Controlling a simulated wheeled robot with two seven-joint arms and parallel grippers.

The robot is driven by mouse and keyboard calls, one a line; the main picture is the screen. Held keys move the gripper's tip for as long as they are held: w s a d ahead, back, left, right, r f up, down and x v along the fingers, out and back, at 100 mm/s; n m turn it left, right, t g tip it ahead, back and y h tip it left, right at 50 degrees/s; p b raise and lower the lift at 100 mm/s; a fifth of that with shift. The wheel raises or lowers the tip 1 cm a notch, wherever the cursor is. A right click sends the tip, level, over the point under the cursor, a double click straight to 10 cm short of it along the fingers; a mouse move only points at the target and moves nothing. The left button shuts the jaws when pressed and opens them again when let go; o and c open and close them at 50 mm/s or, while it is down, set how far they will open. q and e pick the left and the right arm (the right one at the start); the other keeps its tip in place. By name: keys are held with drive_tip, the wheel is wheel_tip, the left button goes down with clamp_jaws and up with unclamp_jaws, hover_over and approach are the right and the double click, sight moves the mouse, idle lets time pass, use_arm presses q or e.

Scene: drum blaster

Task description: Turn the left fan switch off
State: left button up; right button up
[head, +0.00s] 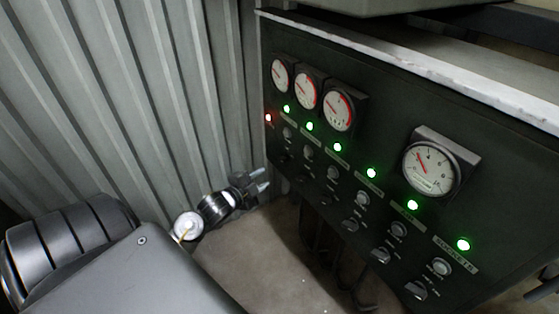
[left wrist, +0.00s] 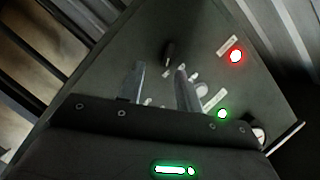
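A dark control panel (head: 385,120) carries a row of indicator lights with labels, and round buttons and rotary switches below them. The labels are too small to read, so I cannot tell which is the left fan switch. The leftmost light (head: 268,118) is red and the others are green. A dark switch knob (left wrist: 168,53) shows in the left wrist view, near the red light (left wrist: 236,56), just beyond the fingertips. My left gripper (head: 266,180) is at the panel's lower left, fingers apart and empty; its fingers (left wrist: 160,80) point at the panel. My right gripper is not seen.
A corrugated metal wall (head: 120,90) stands left of the panel, close to my left arm. Several round gauges (head: 338,110) stick out above the lights. Dark cables (head: 340,265) hang below the panel. The floor (head: 250,255) beneath is bare.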

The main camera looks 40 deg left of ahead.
sight(280, 160)
use_arm(q)
drive_tip(key=x, duration=0.3)
drive_tip(key=r+x, duration=0.1)
drive_tip(key=x, duration=0.3)
drive_tip(key=r+p+x, duration=0.1)
drive_tip(key=x, duration=0.2)
drive_tip(key=shift+w, duration=0.5)
drive_tip(key=shift+c, duration=0.2)
drive_tip(key=c, duration=0.6)
drive_tip(key=shift+r+p, duration=0.2)
drive_tip(key=shift+p, duration=0.65)
drive_tip(key=n+p, duration=0.1)
drive_tip(key=p, duration=0.1)
drive_tip(key=n+g+h+p, duration=0.1)
drive_tip(key=n+p, duration=0.1)
drive_tip(key=shift+a+r+h+p, duration=0.2)
drive_tip(key=shift+h+p, duration=0.1)
drive_tip(key=shift+p, duration=0.1)
drive_tip(key=n+h+p, duration=0.1)
drive_tip(key=n+p, duration=0.1)
drive_tip(key=shift+g+p, duration=0.3)
drive_tip(key=shift+g, duration=0.1)
drive_tip(key=shift+c, duration=0.2)
drive_tip(key=shift+f+n+g+h+p, duration=0.15)
drive_tip(key=shift+n+h+p, duration=0.15)
drive_tip(key=shift+n+h, duration=0.35)
drive_tip(key=shift+f+n+g+h+p, duration=0.15)
drive_tip(key=shift+n+h+p, duration=0.25)
drive_tip(key=shift+n, duration=0.45)
drive_tip(key=shift+r, duration=0.1)
